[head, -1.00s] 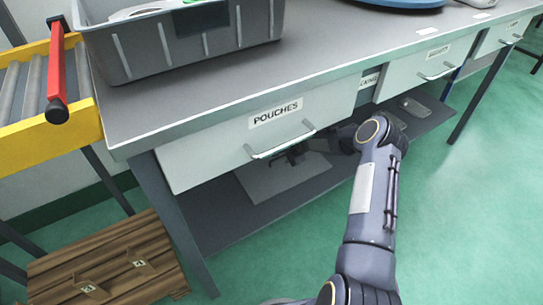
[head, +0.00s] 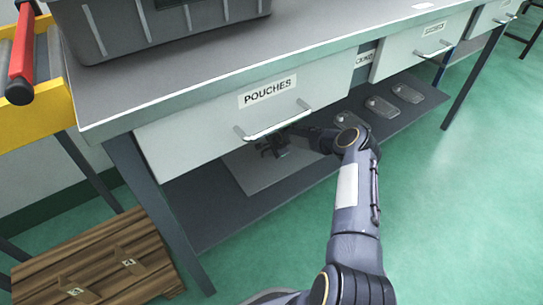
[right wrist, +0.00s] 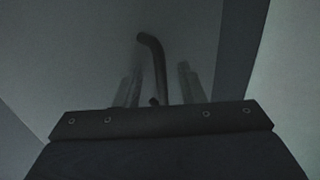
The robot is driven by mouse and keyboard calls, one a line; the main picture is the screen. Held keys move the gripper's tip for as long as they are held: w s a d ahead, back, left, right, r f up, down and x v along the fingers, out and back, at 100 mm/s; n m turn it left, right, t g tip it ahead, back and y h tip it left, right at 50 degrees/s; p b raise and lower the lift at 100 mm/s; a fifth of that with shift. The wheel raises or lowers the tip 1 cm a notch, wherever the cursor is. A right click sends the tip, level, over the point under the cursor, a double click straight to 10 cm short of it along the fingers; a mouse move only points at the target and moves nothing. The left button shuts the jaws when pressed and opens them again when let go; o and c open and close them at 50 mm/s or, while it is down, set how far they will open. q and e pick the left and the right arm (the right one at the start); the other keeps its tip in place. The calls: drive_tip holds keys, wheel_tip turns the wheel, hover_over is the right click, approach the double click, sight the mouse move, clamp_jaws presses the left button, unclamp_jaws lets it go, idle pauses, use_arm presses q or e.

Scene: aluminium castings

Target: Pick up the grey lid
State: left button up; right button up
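The grey lid (head: 252,178) looks to be the flat grey panel lying on the lower shelf under the POUCHES drawer. My right gripper (head: 272,150) is over it, under the drawer, small and dark in the head view. In the dim right wrist view the two fingers of my right gripper (right wrist: 160,85) stand apart. A dark curved bar, seemingly the lid's handle (right wrist: 153,55), shows between them, with a gap on each side. The pale surface behind it seems to be the lid (right wrist: 80,60). My left gripper is not in view.
The drawer front (head: 240,105) and its handle (head: 275,127) hang close above my right gripper. A grey crate (head: 150,25) stands on the bench. A wooden pallet (head: 95,260) lies at lower left.

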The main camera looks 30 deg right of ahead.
clamp_jaws()
drive_tip(key=shift+r, duration=0.15)
idle(0.4)
